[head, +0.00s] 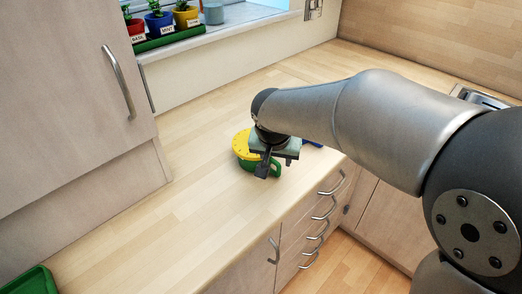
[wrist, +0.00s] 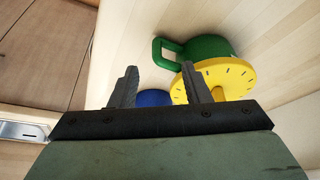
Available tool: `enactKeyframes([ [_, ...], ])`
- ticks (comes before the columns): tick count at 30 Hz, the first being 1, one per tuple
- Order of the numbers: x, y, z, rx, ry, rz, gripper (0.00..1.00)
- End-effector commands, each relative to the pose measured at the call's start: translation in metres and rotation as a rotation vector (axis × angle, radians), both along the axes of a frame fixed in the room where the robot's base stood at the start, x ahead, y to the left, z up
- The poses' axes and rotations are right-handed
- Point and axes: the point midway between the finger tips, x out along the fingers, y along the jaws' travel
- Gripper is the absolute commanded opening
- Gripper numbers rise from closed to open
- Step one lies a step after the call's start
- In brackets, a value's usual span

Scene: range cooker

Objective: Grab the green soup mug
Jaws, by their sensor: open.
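A green mug (head: 276,168) stands on the wooden counter, partly hidden behind my gripper (head: 276,166) in the head view. In the wrist view the green mug (wrist: 208,46) shows its handle on the left side. In the wrist view the mug lies beyond the fingertips, to the upper right.
A blue thing (head: 312,143) is partly hidden behind my gripper; it also shows in the wrist view (wrist: 154,98). Potted herbs (head: 160,22) stand on the windowsill. A green tray (head: 32,282) is at the lower left. The counter's left part is clear.

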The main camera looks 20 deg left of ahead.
Motion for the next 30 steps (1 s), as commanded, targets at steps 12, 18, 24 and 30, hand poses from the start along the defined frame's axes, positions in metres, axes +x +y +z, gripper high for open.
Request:
enactKeyframes([
  [12,0.014,0.000,-0.040,-0.003,0.004,0.000,0.43],
  [18,0.022,0.001,-0.059,-0.001,0.001,0.000,0.43],
  [24,0.022,0.001,-0.059,0.000,-0.001,-0.001,0.43],
  [30,0.022,0.001,-0.059,0.000,-0.001,-0.001,0.00],
])
